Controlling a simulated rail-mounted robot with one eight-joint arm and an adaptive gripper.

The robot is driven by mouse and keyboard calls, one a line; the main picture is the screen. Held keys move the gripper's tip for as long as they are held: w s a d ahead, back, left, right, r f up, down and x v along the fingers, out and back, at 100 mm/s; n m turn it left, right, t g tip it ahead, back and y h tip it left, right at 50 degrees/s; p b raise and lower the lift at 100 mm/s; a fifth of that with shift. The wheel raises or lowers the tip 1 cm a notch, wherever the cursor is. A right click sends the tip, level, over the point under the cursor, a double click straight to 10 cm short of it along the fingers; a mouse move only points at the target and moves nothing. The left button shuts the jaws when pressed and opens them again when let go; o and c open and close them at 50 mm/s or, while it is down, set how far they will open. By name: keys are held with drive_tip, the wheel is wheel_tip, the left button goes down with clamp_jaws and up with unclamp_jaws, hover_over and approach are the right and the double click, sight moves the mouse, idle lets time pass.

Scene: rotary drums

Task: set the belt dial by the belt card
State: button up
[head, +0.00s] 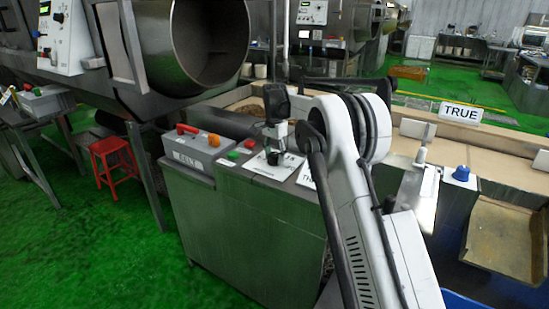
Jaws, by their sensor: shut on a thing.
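My gripper (274,146) points down at the top of the grey metal control cabinet (250,225), in the middle of the view. It is shut on a small dark dial knob (273,157) on the white dial plate (268,168). The fingers cover most of the knob, so its pointer and setting cannot be read. A white card (306,178) with black letters starting "TH" stands just right of the dial, mostly hidden behind my arm. Another white card reading "TRUE" (460,112) stands farther back on the right.
On the cabinet, left of the dial, are a red button (249,143), a green button (233,155) and a grey box (195,149) with an orange knob. A large steel drum (205,45) is behind. A red stool (112,160) stands on green floor at left.

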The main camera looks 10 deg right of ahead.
sight(275, 154)
drive_tip(key=shift+m, duration=0.6)
drive_tip(key=o, duration=1.2)
drive_tip(key=shift+c, duration=0.2)
wheel_tip(275, 154, up, 12)
